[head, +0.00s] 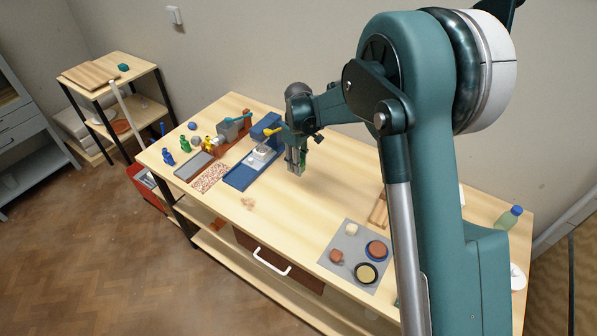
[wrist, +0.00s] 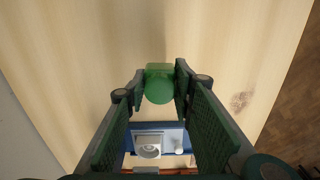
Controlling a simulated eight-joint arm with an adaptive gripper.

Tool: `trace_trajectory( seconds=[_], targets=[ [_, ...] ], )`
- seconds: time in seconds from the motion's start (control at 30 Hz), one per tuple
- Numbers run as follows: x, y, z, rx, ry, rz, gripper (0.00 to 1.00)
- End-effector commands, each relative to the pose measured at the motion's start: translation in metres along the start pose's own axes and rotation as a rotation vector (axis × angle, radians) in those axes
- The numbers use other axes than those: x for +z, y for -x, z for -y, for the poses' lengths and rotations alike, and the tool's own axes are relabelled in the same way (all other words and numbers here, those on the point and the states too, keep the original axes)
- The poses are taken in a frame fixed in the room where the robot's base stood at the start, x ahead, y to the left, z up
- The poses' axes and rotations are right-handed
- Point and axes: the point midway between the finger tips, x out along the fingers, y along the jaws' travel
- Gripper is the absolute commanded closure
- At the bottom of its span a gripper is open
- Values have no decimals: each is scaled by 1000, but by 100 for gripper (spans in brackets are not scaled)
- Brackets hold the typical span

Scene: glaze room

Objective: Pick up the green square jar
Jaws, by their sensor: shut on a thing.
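The green square jar (wrist: 159,84) is see-through green and sits between my fingertips in the wrist view, with a rounder green part facing the camera. In the head view only a small green bit of it (head: 303,157) shows beside the fingers. My gripper (head: 296,168) is shut on the jar, with one finger on each side, over the wooden table (head: 270,205). I cannot tell whether the jar touches the tabletop.
A blue device (head: 246,172) stands left of my gripper, near a grey tray (head: 193,166) and small coloured bottles (head: 185,144). A grey mat (head: 340,240) with several round pieces lies at front right. The table's middle is mostly clear. A bottle (head: 508,217) stands far right.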

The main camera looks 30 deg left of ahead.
Motion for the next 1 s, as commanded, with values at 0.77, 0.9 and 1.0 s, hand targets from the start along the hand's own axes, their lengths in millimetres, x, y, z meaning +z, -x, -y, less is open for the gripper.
trace_trajectory(
  seconds=[0.77, 0.9, 1.0],
  targets=[
    [0, 32, 0, 0, 0, 0, 90],
    [0, 32, 0, 0, 0, 0, 90],
    [0, 32, 0, 0, 0, 0, 90]
  ],
)
